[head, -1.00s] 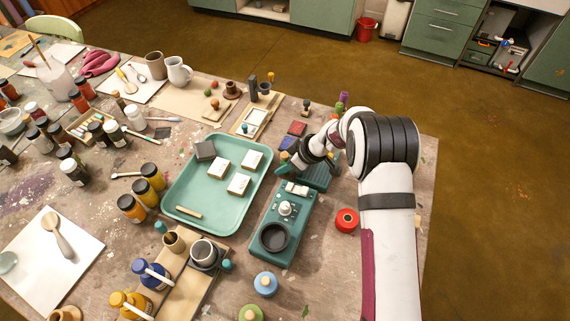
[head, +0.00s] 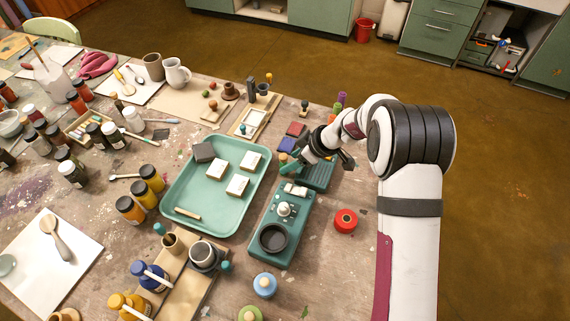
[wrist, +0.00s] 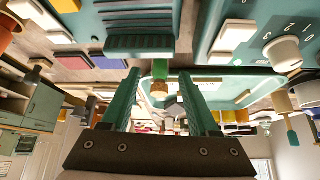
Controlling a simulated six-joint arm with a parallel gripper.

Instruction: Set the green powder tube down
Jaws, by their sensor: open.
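The green powder tube (wrist: 160,69) shows in the wrist view with a brown stopper at one end. That view is upside down, and the tube appears upright beyond my fingertips. A small green part of it (head: 283,158) shows in the head view beside the tray's right edge. My gripper (wrist: 159,77) is open, with one teal finger on each side of the tube in the picture and a gap to it. In the head view my gripper (head: 293,167) is low over the table. What the tube's base rests on is hidden.
A ridged teal block (head: 316,176) and a teal device with a knob and dark round cup (head: 282,228) are close by. The green tray (head: 178,191) holds several white blocks. Coloured pads (head: 295,130) lie behind; a red spool (head: 345,220) is at right.

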